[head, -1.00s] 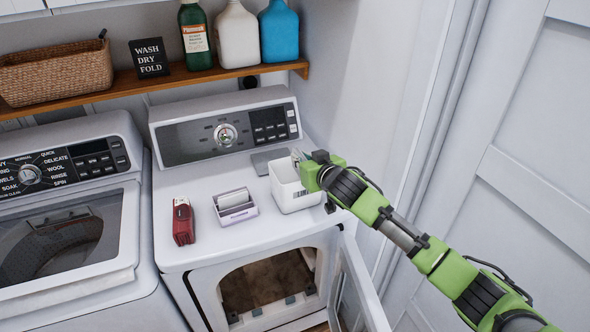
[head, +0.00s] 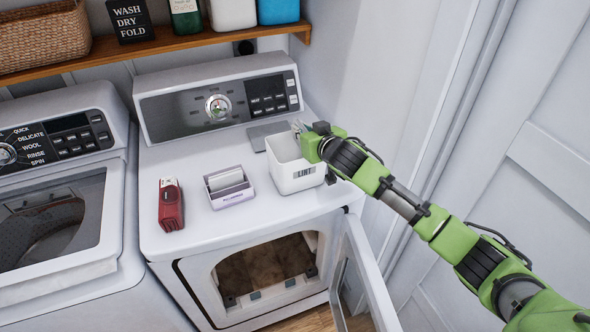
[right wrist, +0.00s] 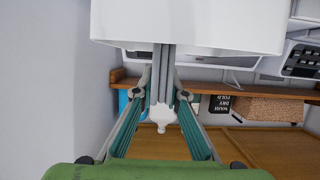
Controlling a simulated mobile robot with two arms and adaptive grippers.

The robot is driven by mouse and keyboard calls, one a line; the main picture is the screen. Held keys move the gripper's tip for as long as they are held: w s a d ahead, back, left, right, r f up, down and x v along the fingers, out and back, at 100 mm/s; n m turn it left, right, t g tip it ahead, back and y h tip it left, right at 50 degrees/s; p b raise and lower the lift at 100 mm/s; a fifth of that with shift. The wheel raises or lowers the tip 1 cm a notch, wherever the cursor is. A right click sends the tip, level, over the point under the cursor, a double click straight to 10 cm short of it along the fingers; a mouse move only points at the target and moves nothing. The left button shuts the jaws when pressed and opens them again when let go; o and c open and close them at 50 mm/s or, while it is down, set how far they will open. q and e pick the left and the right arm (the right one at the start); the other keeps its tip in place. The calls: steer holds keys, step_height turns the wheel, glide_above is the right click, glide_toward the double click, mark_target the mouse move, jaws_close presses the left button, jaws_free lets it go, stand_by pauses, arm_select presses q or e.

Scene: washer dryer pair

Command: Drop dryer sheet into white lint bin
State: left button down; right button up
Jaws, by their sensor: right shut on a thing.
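The white lint bin (head: 296,180), an open-topped box with a barcode-like label, stands on the dryer's top near its right front. My right gripper (head: 299,127) is at the bin's back right, its fingertips close to the rim. Its fingers are drawn together on something thin, apparently the dryer sheet, which I cannot make out clearly. In the right wrist view the picture is upside down; the bin (right wrist: 200,22) fills the top and hides the fingertips. A small white and lilac box (head: 229,199) with a white sheet pack stands left of the bin. My left gripper is not in view.
A red handheld item (head: 171,207) lies left of the lilac box. The dryer door (head: 360,275) hangs open in front. A grey flat piece (head: 268,135) lies behind the bin. A wooden shelf (head: 150,60) holds a basket, sign and bottles. A wall is close at right.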

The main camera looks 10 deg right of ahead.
steer(key=shift+f, duration=0.4)
steer(key=shift+s+r, duration=0.1)
steer(key=o, duration=0.8)
steer(key=v, duration=1.2)
